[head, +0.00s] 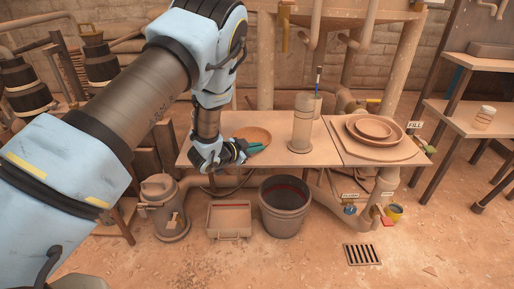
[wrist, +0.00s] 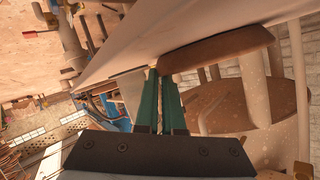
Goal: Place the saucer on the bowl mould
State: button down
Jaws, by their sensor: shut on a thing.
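The saucer (head: 254,133) is a shallow brown disc at the left part of the table, just behind my gripper's fingertips in the head view. My gripper (head: 256,148) has its teal fingers shut on the saucer's near rim. The wrist view shows the saucer (wrist: 218,50) as a brown edge at the fingertips (wrist: 163,76), close to the pale table edge. I cannot tell whether it still touches the table. A round brown form (head: 373,127) sits inside a wider shallow dish (head: 352,136) on the right board; it may be the bowl mould, but I cannot be sure.
A tall clay-coloured cylinder (head: 302,122) stands on the table (head: 282,158) between the saucer and the round forms. A bucket (head: 285,222) and a toolbox (head: 229,218) stand on the floor in front.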

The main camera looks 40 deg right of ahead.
jog(key=shift+f, duration=0.1)
jog(key=c, duration=1)
grip_release()
jog(key=shift+c, duration=0.2)
